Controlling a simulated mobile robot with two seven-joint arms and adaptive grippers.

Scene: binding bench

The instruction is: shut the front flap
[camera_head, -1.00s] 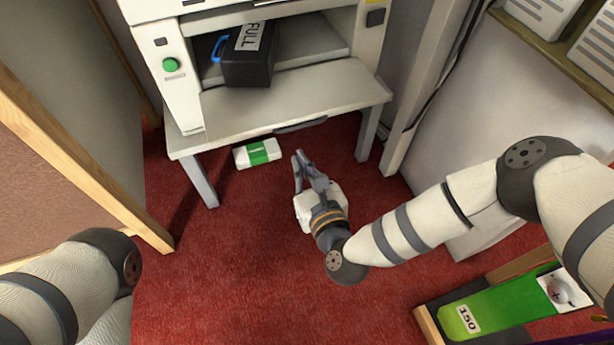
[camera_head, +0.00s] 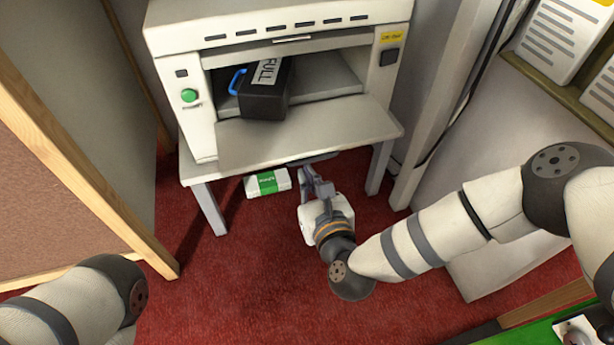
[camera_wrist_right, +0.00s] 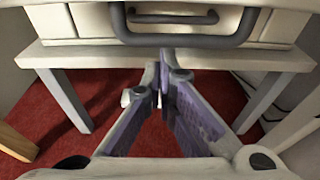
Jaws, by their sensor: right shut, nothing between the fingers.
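The front flap (camera_head: 300,132) of the white machine hangs open, folded down and out at the front of its opening, in the head view. A dark handle (camera_head: 312,159) shows at its front edge, mostly below it. In the right wrist view a dark grey handle loop (camera_wrist_right: 185,41) crosses the top of the picture. My right gripper (camera_head: 316,178) is shut and empty, just below and in front of the flap. In the wrist view its fingertips (camera_wrist_right: 164,75) meet just under the handle loop; I cannot tell if they touch it. My left gripper is out of view.
A black box (camera_head: 263,98) marked FULL, with a blue handle, sits in the opening. A green button (camera_head: 189,95) is on the machine's left front. A green-and-white pack (camera_head: 267,183) lies on the red carpet under the table. A wooden-framed board (camera_head: 85,140) stands left.

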